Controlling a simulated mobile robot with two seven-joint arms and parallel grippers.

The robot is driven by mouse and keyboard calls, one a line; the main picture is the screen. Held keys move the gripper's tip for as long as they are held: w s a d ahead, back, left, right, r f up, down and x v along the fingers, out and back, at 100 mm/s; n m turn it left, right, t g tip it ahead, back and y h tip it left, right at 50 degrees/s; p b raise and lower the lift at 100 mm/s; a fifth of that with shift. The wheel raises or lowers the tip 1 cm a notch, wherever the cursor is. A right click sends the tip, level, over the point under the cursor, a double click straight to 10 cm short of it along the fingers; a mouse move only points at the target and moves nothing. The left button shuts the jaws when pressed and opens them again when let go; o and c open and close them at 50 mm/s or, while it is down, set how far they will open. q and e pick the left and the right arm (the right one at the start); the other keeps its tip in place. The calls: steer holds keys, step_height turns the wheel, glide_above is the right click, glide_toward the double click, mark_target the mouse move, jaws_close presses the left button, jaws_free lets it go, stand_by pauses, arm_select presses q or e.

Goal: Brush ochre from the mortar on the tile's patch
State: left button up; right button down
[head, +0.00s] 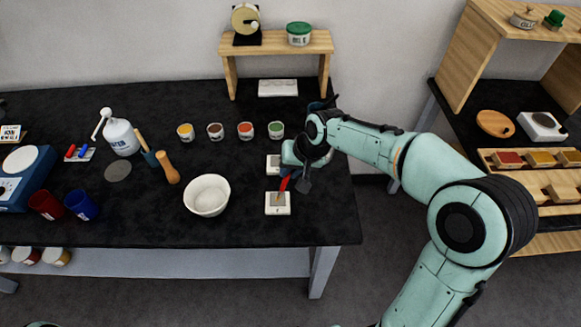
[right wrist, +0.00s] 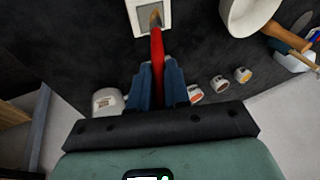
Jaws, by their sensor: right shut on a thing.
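My right gripper (head: 291,181) is shut on a red-handled brush (head: 284,184). In the right wrist view the brush (right wrist: 157,60) stands out between the dark blue fingers (right wrist: 158,82). Its tan tip is over the grey patch of a white square tile (head: 283,210), also seen in the right wrist view (right wrist: 136,17). I cannot tell whether the tip touches the patch. The white mortar (head: 207,195) stands left of the tile; its inside looks pale, and no ochre is clear in it. It also shows in the right wrist view (right wrist: 232,18). My left gripper is out of view.
Several pigment jars (head: 246,130) stand in a row behind the mortar. The table's front edge is near.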

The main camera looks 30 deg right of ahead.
steer(key=shift+f+b, duration=0.55)
steer(key=shift+f, duration=0.3)
stand_by(0.5)
steer(key=shift+r, duration=0.1)
